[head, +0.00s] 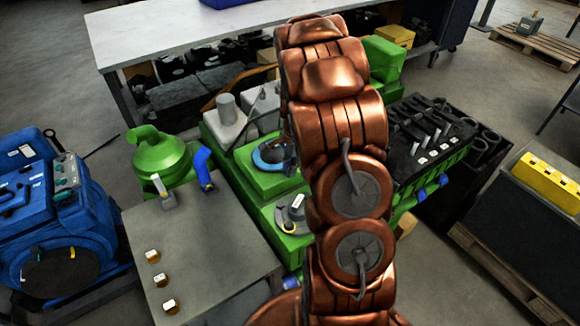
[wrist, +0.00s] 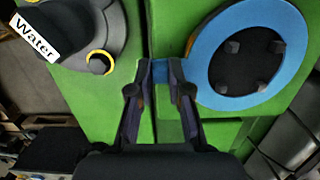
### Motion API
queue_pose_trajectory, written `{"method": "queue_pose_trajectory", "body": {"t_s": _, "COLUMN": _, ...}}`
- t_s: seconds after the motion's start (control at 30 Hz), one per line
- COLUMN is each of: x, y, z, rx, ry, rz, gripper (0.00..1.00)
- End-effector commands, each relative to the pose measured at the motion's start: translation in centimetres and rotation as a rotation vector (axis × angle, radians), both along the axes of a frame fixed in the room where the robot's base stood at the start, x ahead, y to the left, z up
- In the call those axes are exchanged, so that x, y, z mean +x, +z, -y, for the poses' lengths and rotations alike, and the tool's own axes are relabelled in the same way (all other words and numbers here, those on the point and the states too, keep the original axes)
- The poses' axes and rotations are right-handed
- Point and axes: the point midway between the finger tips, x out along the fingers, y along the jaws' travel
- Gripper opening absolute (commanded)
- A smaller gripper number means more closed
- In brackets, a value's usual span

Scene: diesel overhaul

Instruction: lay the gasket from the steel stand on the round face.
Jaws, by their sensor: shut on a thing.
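The gasket is a flat blue ring (wrist: 204,68) with a small tab. In the wrist view my gripper (wrist: 160,72) is shut on that tab, left of the ring. A dark round face (wrist: 240,62) with several bolt heads shows through the ring's opening. The ring appears around it, but I cannot tell whether it touches or hovers just above. In the head view the blue gasket (head: 268,163) is over the green engine block (head: 262,182); my arm hides most of the gripper. The grey steel stand (head: 215,262) is at the left front, with no gasket on it.
A grey part labelled Water (wrist: 75,35) sits left of my gripper. The stand carries a blue bent pipe (head: 203,168) and three small brass pieces (head: 160,280). A dark cylinder head (head: 430,140) is to the right. A blue machine (head: 60,220) stands at far left.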

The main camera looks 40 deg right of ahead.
Motion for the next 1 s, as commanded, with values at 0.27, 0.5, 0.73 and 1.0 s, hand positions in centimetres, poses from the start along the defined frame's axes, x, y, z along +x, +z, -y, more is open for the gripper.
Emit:
{"method": "queue_pose_trajectory", "body": {"t_s": 0.27, "x": 0.0, "y": 0.0, "z": 0.0, "rx": 0.000, "ry": 0.000, "rz": 0.000, "gripper": 0.31}}
{"method": "queue_pose_trajectory", "body": {"t_s": 0.5, "x": 0.0, "y": 0.0, "z": 0.0, "rx": 0.000, "ry": 0.000, "rz": 0.000, "gripper": 0.47}}
{"method": "queue_pose_trajectory", "body": {"t_s": 0.73, "x": 0.0, "y": 0.1, "z": 0.0, "rx": 0.000, "ry": 0.000, "rz": 0.000, "gripper": 0.47}}
{"method": "queue_pose_trajectory", "body": {"t_s": 1.0, "x": 0.0, "y": 3.3, "z": 0.5, "rx": -0.002, "ry": 0.000, "rz": 0.003, "gripper": 0.47}}
